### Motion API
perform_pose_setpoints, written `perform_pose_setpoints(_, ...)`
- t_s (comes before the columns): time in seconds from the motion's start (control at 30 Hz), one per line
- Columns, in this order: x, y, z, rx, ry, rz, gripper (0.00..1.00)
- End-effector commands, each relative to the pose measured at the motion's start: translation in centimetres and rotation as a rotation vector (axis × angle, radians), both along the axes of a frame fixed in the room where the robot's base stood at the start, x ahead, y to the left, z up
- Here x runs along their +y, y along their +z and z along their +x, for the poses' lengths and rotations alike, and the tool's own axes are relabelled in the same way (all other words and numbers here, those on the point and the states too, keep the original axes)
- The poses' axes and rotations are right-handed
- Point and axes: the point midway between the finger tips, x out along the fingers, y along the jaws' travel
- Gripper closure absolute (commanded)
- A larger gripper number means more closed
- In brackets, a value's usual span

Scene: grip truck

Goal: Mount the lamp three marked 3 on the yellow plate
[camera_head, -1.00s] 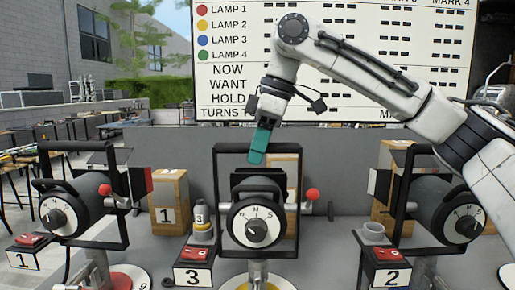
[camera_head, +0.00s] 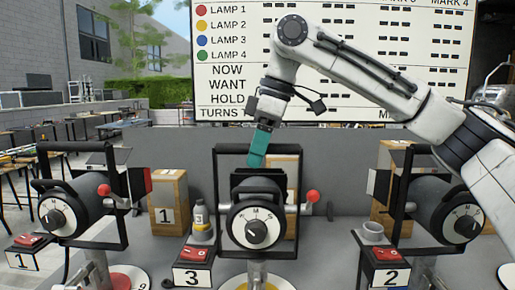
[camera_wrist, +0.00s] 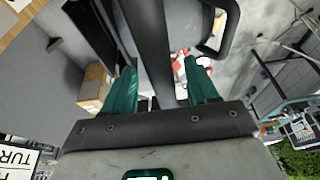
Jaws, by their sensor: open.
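The lamp marked 3 (camera_head: 256,222) stands upright in the middle of the head view, in a black yoke frame. Its number shows on a black box (camera_head: 192,277) in front of it. A round white-rimmed plate with some yellow (camera_head: 238,284) shows below it, cut off by the picture's edge. My gripper (camera_head: 255,164) points down at the top of this lamp's frame, with its teal fingers near the top bar. In the wrist view my gripper (camera_wrist: 160,75) is open, and a dark bar runs between its fingers. I cannot tell whether either finger touches it.
The lamp marked 1 (camera_head: 72,207) stands at left and the lamp marked 2 (camera_head: 443,212) at right, under my arm. Wooden blocks (camera_head: 170,200) and a small weight marked 3 (camera_head: 200,217) stand behind. A grey wall and a scoreboard (camera_head: 230,60) close off the back.

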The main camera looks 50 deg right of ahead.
Motion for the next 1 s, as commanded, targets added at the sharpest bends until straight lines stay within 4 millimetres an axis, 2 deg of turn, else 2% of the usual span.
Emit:
perform_pose_setpoints(0.17,-0.1,1.0,-0.2,-0.002,0.000,0.000,0.42)
perform_pose_setpoints(0.63,-1.7,8.9,-2.0,-0.006,-0.001,0.001,0.42)
perform_pose_setpoints(0.8,-2.0,10.2,-2.3,-0.006,-0.001,0.001,0.42)
perform_pose_setpoints(1.0,-2.1,10.5,-2.4,-0.004,-0.001,0.000,0.42)
